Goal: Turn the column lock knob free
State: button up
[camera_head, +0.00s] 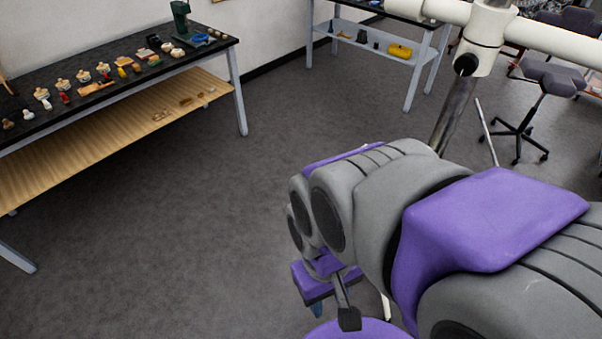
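A round black knob (466,65) sits on the front of a white clamp-like fitting (487,40) at the upper right. The fitting holds thick white tubes and sits on top of a slanting metal column (455,115). The column's lower part is hidden behind my grey and purple arm. My gripper (335,293) shows in part at the lower middle, beyond the arm's joints, well below and left of the knob and apart from it. A dark fingertip hangs down there. Its grip is too hidden to tell open from shut.
A black-topped workbench (108,110) with several small tools and a wooden lower shelf (110,135) stands at left. Another table (345,32) with a yellow item (400,51) stands at the back. A wheeled stool (535,100) is at right. The grey floor at middle left is clear.

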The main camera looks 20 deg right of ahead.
aim_at(465, 64)
jog(key=z, duration=1.7)
